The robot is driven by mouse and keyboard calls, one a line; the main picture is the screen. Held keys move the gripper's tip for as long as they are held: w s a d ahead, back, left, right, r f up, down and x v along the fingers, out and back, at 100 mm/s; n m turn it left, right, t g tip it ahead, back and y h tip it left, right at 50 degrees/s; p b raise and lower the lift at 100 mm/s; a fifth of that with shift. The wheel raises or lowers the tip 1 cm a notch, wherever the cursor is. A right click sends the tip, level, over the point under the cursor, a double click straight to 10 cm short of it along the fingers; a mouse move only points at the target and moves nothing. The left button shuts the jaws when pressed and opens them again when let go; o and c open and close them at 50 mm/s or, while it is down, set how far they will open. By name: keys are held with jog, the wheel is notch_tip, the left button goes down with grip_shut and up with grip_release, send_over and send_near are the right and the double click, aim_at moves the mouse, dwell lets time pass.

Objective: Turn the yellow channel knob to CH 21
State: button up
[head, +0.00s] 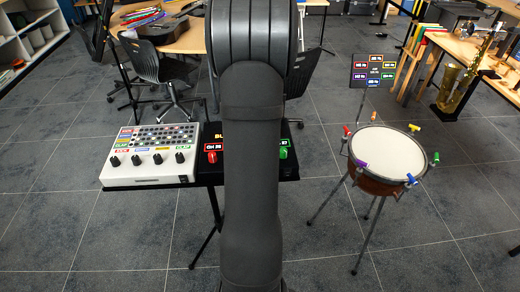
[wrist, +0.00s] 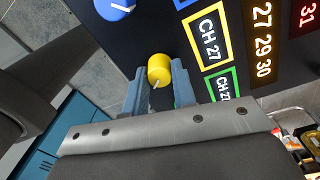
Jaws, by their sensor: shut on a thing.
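The yellow channel knob (wrist: 159,71) shows in the wrist view, a short yellow cylinder with a pale pointer line, on a black panel (wrist: 160,30). A yellow-framed label reading CH 27 (wrist: 210,38) is beside it. My gripper (wrist: 158,76) has its two blue-grey fingers on either side of the knob and is shut on it. In the head view my arm hides the middle of the black panel, so the yellow knob and my fingertips are not visible there.
A blue knob (wrist: 116,8) and a green-framed label (wrist: 224,86) are close by. In the head view, a red knob (head: 212,157) and a green knob (head: 283,153) flank my arm. A white mixer (head: 150,158) is left; a drum (head: 388,152) stands right.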

jog(key=n, duration=1.1)
jog(key=shift+n+h, duration=0.3)
jog(key=n, duration=0.3)
jog(key=shift+n, duration=0.4)
jog(key=n, duration=1.2)
jog(key=shift+n+t, duration=0.3)
jog(key=shift+n, duration=0.1)
jog(key=o, duration=1)
